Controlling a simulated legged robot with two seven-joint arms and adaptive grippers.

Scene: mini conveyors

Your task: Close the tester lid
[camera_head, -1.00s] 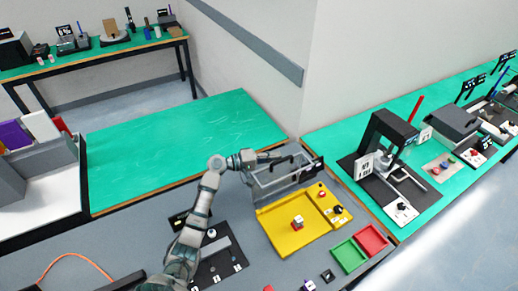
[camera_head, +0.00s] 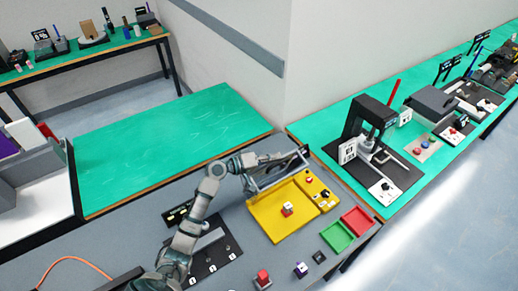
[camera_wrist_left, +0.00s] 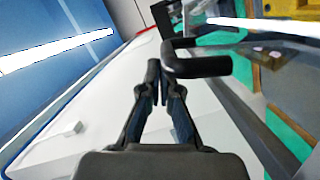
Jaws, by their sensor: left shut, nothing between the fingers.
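My left gripper (camera_head: 283,156) reaches in from the left behind the top of the lid. In the left wrist view my left gripper (camera_wrist_left: 160,80) has its fingertips together, with nothing held. A black bar-shaped handle (camera_wrist_left: 198,67) lies right beside the fingertips; whether they touch is unclear. My right gripper is out of view.
A yellow panel with knobs (camera_head: 318,191) adjoins the base's right side. Green (camera_head: 337,237) and red (camera_head: 358,221) trays sit to its right. A black press-like station (camera_head: 365,140) stands on the right bench. The green table (camera_head: 175,145) behind is clear.

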